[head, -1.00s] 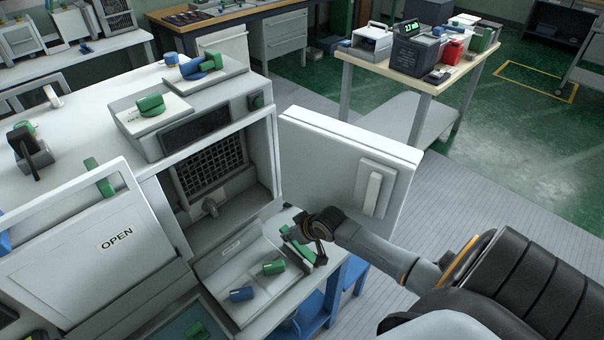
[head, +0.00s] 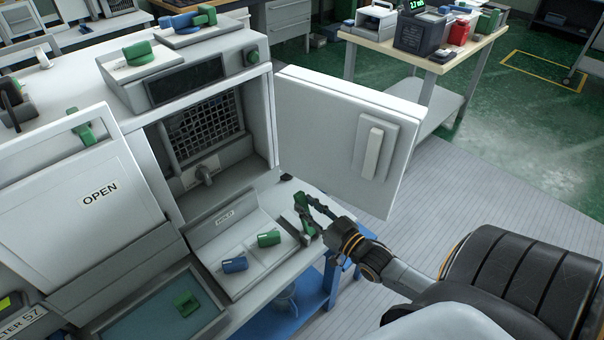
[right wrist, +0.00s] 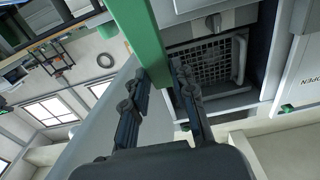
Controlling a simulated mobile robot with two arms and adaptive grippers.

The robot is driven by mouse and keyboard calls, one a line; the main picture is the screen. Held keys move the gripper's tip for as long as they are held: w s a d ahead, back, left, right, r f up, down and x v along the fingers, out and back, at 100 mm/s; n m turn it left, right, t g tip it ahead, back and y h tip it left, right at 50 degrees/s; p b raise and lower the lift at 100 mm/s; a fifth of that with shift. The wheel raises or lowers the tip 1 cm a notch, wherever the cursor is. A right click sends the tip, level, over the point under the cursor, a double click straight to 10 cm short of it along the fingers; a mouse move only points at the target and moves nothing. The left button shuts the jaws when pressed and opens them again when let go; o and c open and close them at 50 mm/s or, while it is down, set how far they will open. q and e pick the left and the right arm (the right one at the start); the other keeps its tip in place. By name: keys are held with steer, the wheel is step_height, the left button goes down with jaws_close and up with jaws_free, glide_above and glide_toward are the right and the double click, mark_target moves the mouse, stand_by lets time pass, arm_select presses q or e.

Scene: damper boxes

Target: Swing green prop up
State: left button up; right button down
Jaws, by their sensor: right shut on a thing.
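The green prop (head: 304,218) is a narrow bar at the right end of the bench front, below the open white door. It stands steeply up from a grey base in the head view. My right gripper (head: 316,207) is shut on it near its upper part. In the right wrist view the prop (right wrist: 148,38) is a long green bar running between the two fingers of my right gripper (right wrist: 160,88). The fingers hide part of the bar. My left gripper is not in view.
The open white door (head: 335,135) hangs just behind my right gripper. The "OPEN" panel (head: 75,215) leans at left.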

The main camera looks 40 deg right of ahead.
steer(key=s+t+b, duration=0.1)
steer(key=b, duration=0.1)
steer(key=s+t+b, duration=0.1)
steer(key=b, duration=0.1)
steer(key=shift+s+d+f+t, duration=0.1)
steer(key=shift+s+f+t, duration=0.15)
steer(key=shift+f+t, duration=0.15)
steer(key=shift+s+r+t+b, duration=0.25)
steer(key=shift+s+t+b, duration=0.25)
steer(key=shift+t+b, duration=0.35)
steer(key=c, duration=1.1)
jaws_free()
